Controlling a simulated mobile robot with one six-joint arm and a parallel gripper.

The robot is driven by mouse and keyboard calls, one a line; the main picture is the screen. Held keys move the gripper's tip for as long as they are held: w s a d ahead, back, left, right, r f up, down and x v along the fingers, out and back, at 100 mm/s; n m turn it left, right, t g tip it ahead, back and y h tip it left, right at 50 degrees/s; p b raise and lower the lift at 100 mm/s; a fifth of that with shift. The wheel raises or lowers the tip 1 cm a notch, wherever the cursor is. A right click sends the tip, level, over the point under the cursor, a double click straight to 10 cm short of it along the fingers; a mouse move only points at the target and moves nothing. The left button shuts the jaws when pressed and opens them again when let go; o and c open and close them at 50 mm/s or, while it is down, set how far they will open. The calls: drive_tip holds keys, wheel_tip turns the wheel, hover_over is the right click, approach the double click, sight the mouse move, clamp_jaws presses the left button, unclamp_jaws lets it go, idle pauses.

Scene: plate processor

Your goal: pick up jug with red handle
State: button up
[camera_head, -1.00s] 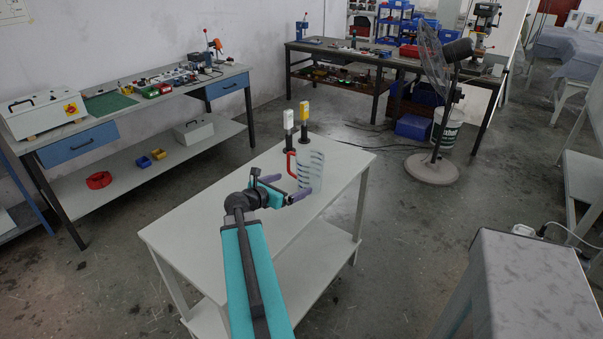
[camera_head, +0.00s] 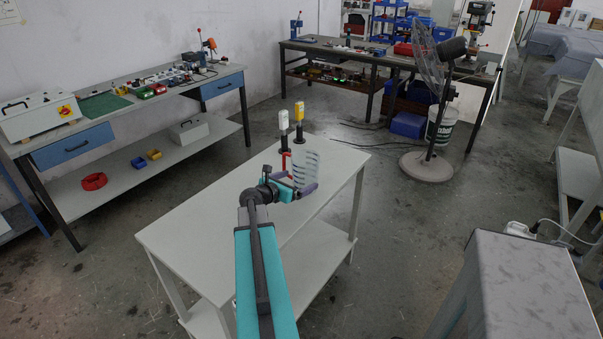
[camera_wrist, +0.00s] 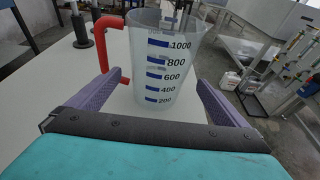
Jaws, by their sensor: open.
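The jug (camera_wrist: 168,75) is clear with blue volume marks and stands upright on the white table (camera_head: 190,225). Its red handle (camera_wrist: 101,45) is on the left side in the wrist view. In the head view the jug (camera_head: 308,165) is partly hidden behind my gripper (camera_head: 292,186), and only a bit of the red handle (camera_head: 286,160) shows. My gripper (camera_wrist: 160,92) is open. In the wrist view its purple fingers lie either side of the jug's lower part, with the fingertips near the jug. I cannot tell whether they touch it.
Two dark-based tools, one with a white top (camera_head: 284,125) and one with a yellow top (camera_head: 299,118), stand behind the jug near the table's far end. The near table top is clear. A fan (camera_head: 432,110) stands beyond on the floor.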

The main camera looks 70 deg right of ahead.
drive_tip(key=shift+s+d+f, duration=0.1)
drive_tip(key=shift+d, duration=0.2)
drive_tip(key=shift+p+x, duration=0.55)
drive_tip(key=shift+x, duration=0.6)
drive_tip(key=shift+p+x, duration=0.4)
drive_tip(key=shift+x, duration=1.05)
drive_tip(key=shift+c, duration=0.3)
drive_tip(key=c, duration=1.1)
